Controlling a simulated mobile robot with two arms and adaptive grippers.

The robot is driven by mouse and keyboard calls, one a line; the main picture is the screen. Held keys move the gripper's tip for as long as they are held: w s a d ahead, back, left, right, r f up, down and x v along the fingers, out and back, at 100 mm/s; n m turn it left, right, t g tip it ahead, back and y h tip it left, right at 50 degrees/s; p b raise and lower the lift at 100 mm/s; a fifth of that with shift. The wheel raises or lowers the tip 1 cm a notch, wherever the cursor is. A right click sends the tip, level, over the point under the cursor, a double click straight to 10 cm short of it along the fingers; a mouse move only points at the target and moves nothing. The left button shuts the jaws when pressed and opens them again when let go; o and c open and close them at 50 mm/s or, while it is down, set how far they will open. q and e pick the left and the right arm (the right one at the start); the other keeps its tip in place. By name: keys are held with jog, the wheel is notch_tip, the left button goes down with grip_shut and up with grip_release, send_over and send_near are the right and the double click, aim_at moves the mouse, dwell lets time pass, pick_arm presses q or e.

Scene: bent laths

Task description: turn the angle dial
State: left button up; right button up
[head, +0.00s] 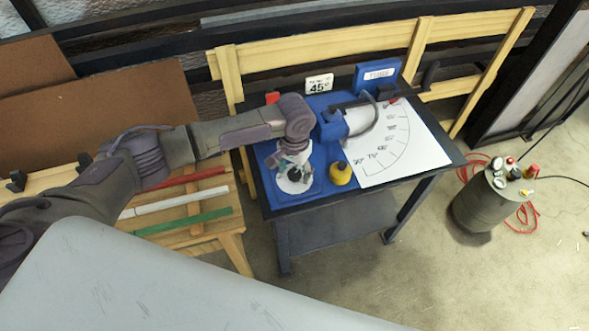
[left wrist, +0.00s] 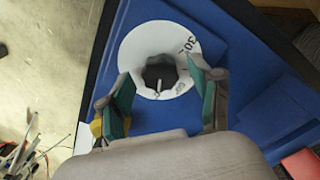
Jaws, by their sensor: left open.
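The angle dial is a white disc (head: 287,187) with printed numbers, lying on the blue machine bed at the table's left front. In the left wrist view the dial disc (left wrist: 135,43) shows 30 and what looks like 60, with a dark knob (left wrist: 160,72) carrying a pale pointer line at its centre. My left gripper (head: 294,165) is above the dial. In the left wrist view my open left gripper (left wrist: 161,80) has one green-padded finger on each side of the knob; contact cannot be told. A card (head: 319,84) behind reads 45°. My right gripper is not in view.
A yellow round object (head: 340,173) stands close right of the dial. A blue bending machine (head: 330,125) and a white angle chart (head: 410,150) fill the table's back and right. Coloured laths (head: 180,207) lie on a wooden rack at left.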

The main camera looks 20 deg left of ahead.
pick_arm(q)
jog(key=c, duration=1.1)
jog(key=shift+r+n+p, duration=0.15)
jog(key=shift+n+p, duration=0.15)
jog(key=shift+p, duration=0.4)
jog(key=shift+c, duration=0.2)
jog(key=n+p, duration=0.5)
jog(key=p, duration=0.2)
jog(key=shift+p, duration=0.3)
jog(key=shift+n+p, duration=0.9)
jog(key=shift+n, duration=0.1)
jog(key=shift+n+p, duration=0.45)
jog(key=shift+n, duration=0.15)
jog(key=shift+f, duration=0.2)
jog(key=o, duration=1.1)
